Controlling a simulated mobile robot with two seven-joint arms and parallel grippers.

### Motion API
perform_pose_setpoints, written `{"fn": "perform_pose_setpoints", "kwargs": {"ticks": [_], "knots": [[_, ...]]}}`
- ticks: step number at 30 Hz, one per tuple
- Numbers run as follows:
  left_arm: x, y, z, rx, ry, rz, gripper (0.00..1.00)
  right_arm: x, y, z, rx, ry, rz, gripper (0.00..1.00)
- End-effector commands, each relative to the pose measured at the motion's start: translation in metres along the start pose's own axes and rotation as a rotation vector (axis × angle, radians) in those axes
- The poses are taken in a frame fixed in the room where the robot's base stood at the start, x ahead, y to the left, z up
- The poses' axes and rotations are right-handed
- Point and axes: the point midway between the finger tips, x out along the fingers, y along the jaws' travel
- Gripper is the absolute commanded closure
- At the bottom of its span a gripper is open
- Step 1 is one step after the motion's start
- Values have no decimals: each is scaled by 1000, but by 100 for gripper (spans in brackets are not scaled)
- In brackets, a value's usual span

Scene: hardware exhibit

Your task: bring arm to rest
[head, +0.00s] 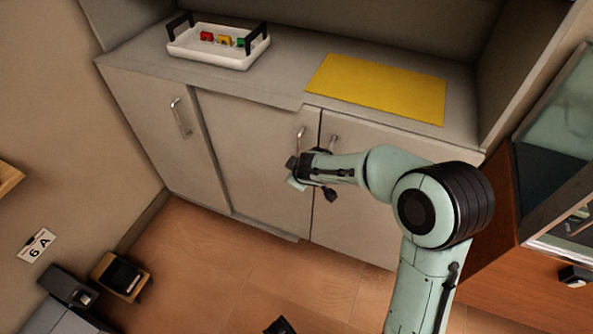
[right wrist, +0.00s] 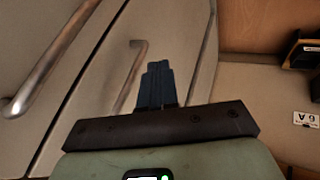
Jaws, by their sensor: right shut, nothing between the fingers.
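My right arm comes in from the lower right in the head view and reaches across the front of the cabinet. My right gripper (head: 296,174) hangs in front of the cabinet doors, below the counter and close to a door handle. In the right wrist view its fingers (right wrist: 157,84) are together with nothing between them. They point toward the cabinet doors, and I cannot tell whether they touch anything.
The grey cabinet (head: 262,165) has metal door handles, one (right wrist: 45,70) near my right gripper. On its counter stand a white tray (head: 218,60) with small coloured items and a yellow mat (head: 375,85). A wooden glass-topped case (head: 530,215) stands at right. The floor (head: 215,265) below is open.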

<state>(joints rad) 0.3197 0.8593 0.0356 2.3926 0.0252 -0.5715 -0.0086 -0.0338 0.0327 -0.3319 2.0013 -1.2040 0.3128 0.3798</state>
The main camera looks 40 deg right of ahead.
Motion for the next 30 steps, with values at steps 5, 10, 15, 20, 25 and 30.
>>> {"fn": "perform_pose_setpoints", "kwargs": {"ticks": [5, 10, 15, 20, 25, 30], "knots": [[-17, 6, 18, 5, -54, 5, 4, -51, 6, 2, 2, 8, -1, 100], [-27, 10, 31, 9, -95, 7, 4, -81, 8, 5, 0, 6, -2, 100], [-32, 11, 39, 10, -120, 8, 4, -97, 9, 7, -2, 5, -3, 100], [-33, 11, 41, 11, -125, 8, 4, -100, 9, 8, -2, 4, -4, 100], [-33, 11, 41, 10, -125, 8, 4, -98, 7, 8, -3, 2, -8, 100], [-33, 11, 41, 10, -124, 8, 4, -71, -36, 13, 3, -23, -112, 100]]}}
